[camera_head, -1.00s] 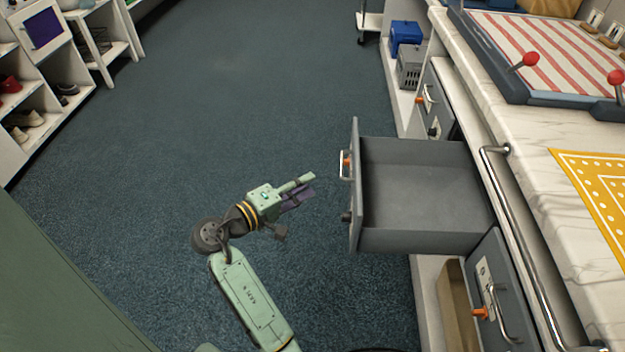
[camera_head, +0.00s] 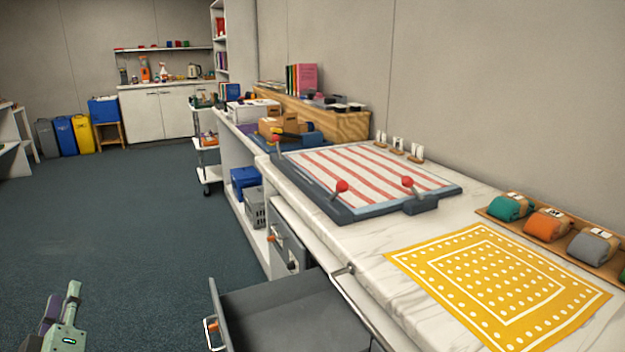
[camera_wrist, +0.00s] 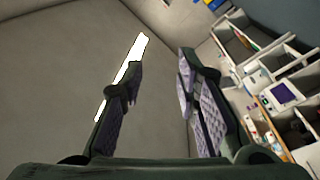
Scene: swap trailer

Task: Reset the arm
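My gripper (camera_head: 63,298) shows at the bottom left of the head view, over the blue carpet and left of the open drawer. Its fingers point up in the picture. In the wrist view my gripper (camera_wrist: 160,70) has its two dark, purple-padded fingers apart, with nothing between them. Most of my arm is outside the head view. The grey drawer (camera_head: 268,296) stands pulled out from the counter, and the part of its inside that shows is empty. My gripper is apart from the drawer.
The marble counter (camera_head: 365,240) holds a striped board (camera_head: 375,172), a yellow dotted cloth (camera_head: 500,285) and rolled cloths. A trolley (camera_head: 207,150) and bins (camera_head: 65,136) stand further back. The carpet (camera_head: 130,225) on the left is clear. Shelves (camera_wrist: 285,75) show in the wrist view.

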